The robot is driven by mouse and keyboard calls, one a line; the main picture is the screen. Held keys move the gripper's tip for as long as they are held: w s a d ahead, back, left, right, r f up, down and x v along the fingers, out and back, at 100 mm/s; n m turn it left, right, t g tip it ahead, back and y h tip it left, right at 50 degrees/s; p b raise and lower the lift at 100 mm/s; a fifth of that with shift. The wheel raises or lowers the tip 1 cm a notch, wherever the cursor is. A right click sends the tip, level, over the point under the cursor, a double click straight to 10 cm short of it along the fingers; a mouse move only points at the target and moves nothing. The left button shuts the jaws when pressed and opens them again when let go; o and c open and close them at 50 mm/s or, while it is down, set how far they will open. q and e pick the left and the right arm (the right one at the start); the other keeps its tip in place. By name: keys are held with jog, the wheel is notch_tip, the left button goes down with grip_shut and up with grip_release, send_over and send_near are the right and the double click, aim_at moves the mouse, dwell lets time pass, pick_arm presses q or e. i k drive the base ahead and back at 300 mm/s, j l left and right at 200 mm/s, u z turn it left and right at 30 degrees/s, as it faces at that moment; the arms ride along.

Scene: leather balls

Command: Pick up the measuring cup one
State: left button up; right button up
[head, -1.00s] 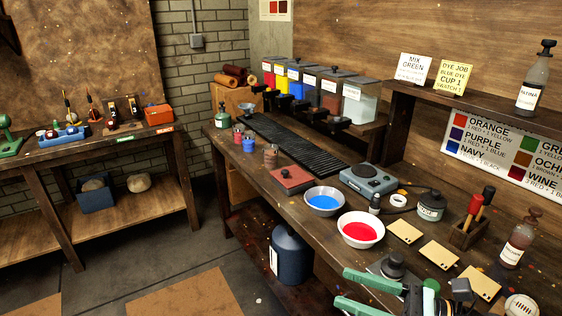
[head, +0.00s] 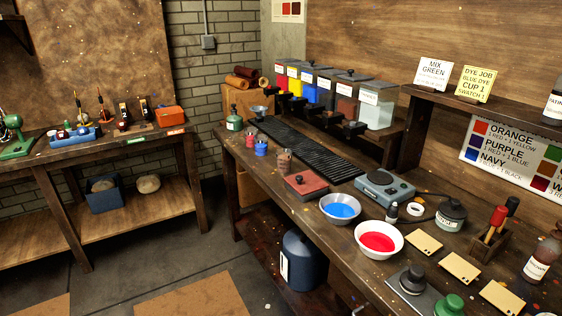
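Three small cups stand in a row on the long workbench, left of the black ribbed mat. The far cup (head: 250,139) looks reddish, the middle cup (head: 261,147) is blue and the near cup (head: 284,161) is brownish grey. Any numbers on them are too small to read, so I cannot tell which is cup one. All three stand upright, apart from any gripper. Neither of my grippers shows in the head view now.
The black mat (head: 308,149) runs behind the cups, with dye bins (head: 345,95) beyond it. A red lidded box (head: 305,185), a blue-filled bowl (head: 341,209) and a red-filled bowl (head: 378,240) stand nearer. Open floor (head: 165,240) lies left of the workbench (head: 262,187).

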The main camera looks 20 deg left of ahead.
aim_at(284, 161)
jog(key=i+j, duration=0.15)
jog(key=j, duration=0.2)
jog(key=i+j, duration=0.2)
jog(key=j, duration=0.15)
jog(key=i+j, duration=0.15)
jog(key=j, duration=0.2)
jog(key=i+j, duration=0.15)
jog(key=j, duration=0.25)
jog(key=i+j, duration=0.15)
jog(key=j, duration=0.2)
jog(key=i+z, duration=0.05)
